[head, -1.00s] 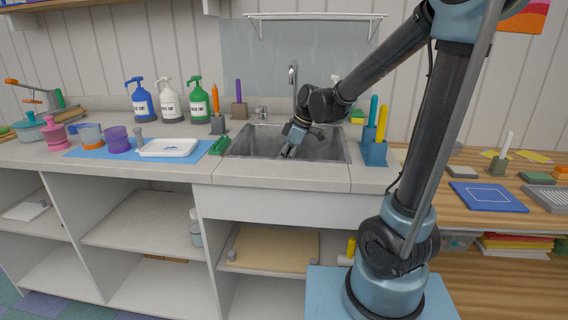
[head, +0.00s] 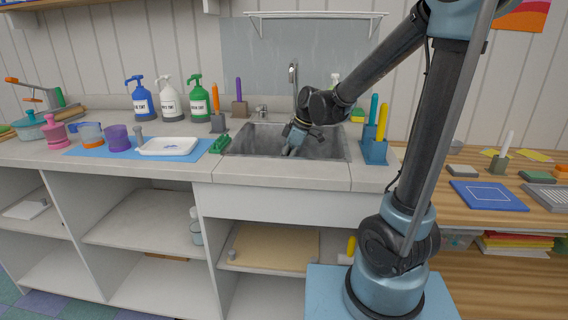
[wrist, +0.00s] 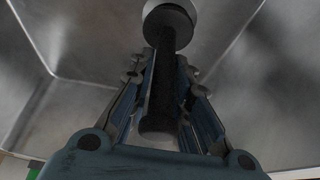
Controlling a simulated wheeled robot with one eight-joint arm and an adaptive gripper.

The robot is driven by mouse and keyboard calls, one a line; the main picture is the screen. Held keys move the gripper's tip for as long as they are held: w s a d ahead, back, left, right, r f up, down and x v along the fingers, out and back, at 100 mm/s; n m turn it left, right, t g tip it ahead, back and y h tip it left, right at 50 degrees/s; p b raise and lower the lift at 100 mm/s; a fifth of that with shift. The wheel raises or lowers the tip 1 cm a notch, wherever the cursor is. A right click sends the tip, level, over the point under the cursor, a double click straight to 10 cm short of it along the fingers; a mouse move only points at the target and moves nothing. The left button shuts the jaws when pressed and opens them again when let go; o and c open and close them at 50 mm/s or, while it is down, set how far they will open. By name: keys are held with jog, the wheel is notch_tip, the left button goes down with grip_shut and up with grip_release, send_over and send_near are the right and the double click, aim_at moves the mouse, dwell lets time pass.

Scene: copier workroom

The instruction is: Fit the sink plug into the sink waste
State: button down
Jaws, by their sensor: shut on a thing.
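The sink plug (wrist: 157,95) looks like a dark upright stem with a grey round head at its far end. My gripper (wrist: 165,75) is shut on the stem, with one finger on each side. In the head view my gripper (head: 291,149) points down inside the sink basin, and the plug in it is too small to make out. A pale curved edge (wrist: 169,4) shows just beyond the plug's head in the wrist view. It may be the rim of the sink waste, mostly hidden by the head. I cannot tell whether head and waste touch.
The steel sink (head: 333,150) has walls close around my gripper. A tap (head: 293,75) stands behind it. A blue holder (head: 374,152) with upright tools is at its right edge, and a green item (head: 219,144) at its left. A white tray (head: 168,147) lies further left.

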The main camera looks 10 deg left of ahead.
jog(key=shift+f, duration=0.55)
jog(key=c, duration=1.4)
grip_release()
jog(key=v, duration=1.2)
jog(key=shift+a, duration=0.1)
